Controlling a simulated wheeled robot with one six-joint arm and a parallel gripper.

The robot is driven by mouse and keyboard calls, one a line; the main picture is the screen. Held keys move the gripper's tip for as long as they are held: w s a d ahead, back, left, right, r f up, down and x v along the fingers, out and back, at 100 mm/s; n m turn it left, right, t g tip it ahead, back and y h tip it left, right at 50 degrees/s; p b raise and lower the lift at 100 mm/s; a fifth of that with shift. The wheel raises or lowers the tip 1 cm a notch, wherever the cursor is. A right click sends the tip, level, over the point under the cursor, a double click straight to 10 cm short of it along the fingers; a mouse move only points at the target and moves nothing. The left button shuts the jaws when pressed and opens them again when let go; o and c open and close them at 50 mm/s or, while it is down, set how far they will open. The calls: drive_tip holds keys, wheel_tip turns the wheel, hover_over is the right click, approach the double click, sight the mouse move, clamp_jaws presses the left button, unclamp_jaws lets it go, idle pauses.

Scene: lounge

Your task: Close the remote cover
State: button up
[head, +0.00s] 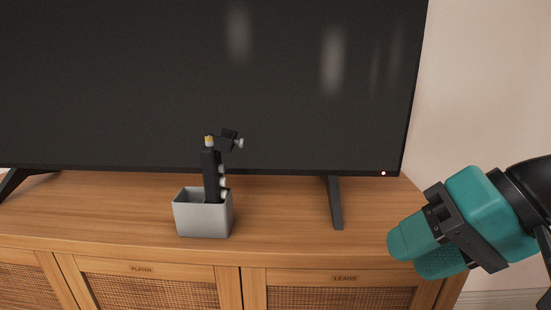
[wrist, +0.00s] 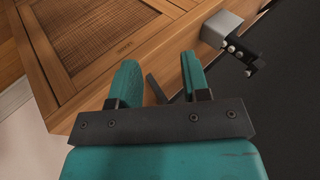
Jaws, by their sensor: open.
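A black remote (head: 211,178) stands upright in a grey open-topped box (head: 190,217) on the wooden cabinet. Its black cover (head: 229,139) sticks out to the right at the top, swung away from the end, where a small yellow and white part shows. Several pale knobs line the remote's right side. The remote's lower end is hidden inside the box. My teal gripper (head: 408,250) is open and empty, well to the right of the remote near the cabinet's right end. In the wrist view, the box (wrist: 219,30) and remote (wrist: 241,53) lie beyond the open fingers (wrist: 160,66).
A large dark television (head: 180,80) stands close behind the remote. Its right foot (head: 335,203) stands between the remote and my gripper. The cabinet top (head: 280,215) is otherwise clear. Its front has woven panels labelled PLAYER and LEADS. A pale wall (head: 480,90) is at the right.

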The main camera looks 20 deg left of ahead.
sight(231, 141)
drive_tip(key=w+a+r+m+y+b, duration=0.3)
drive_tip(key=w+m+y, duration=0.2)
drive_tip(key=w, duration=0.1)
drive_tip(key=w+a+r+m+y+b, duration=0.2)
drive_tip(key=w+a+r+m+y, duration=0.15)
drive_tip(key=w+m+y, duration=0.2)
drive_tip(key=w+a+f+p, duration=0.1)
drive_tip(key=a+p, duration=1.6)
drive_tip(key=p, duration=0.4)
drive_tip(key=shift+w+a+h+p, duration=0.2)
drive_tip(key=shift+h+p, duration=0.2)
drive_tip(key=shift+h, duration=0.05)
drive_tip(key=shift+f, duration=0.1)
drive_tip(key=shift+c, duration=0.4)
clamp_jaws()
